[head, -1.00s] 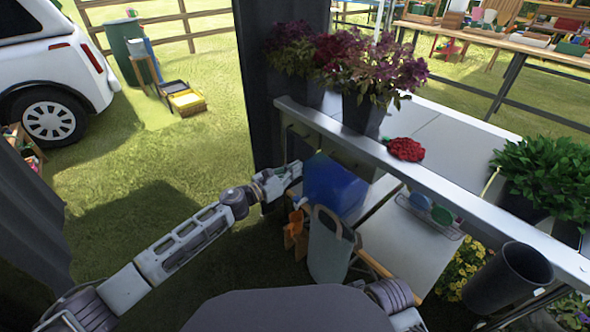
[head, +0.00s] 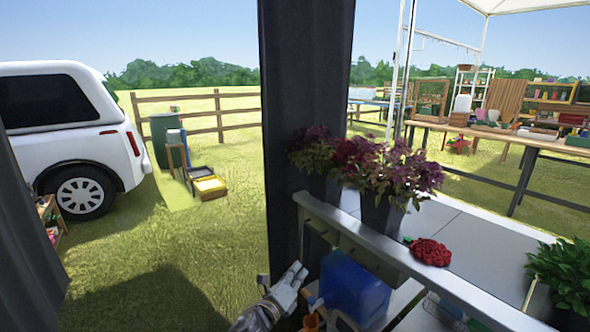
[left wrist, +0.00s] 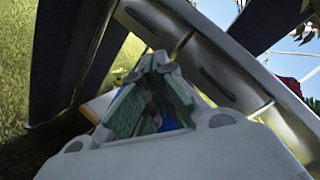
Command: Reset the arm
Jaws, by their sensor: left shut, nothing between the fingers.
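My left gripper (head: 292,277) is at the bottom of the head view, shut and empty. It is just left of the stall counter (head: 385,250), below the counter top and near the dark post. In the left wrist view the gripper (left wrist: 158,65) has its fingers together, with the counter's underside close in front. My right gripper is not in view.
A dark post (head: 300,100) stands at the counter's left end. Purple potted flowers (head: 385,175) and a red flower head (head: 431,252) are on the counter. A blue container (head: 354,288) sits below. Open grass (head: 150,255) lies to the left, with a white vehicle (head: 70,130) beyond.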

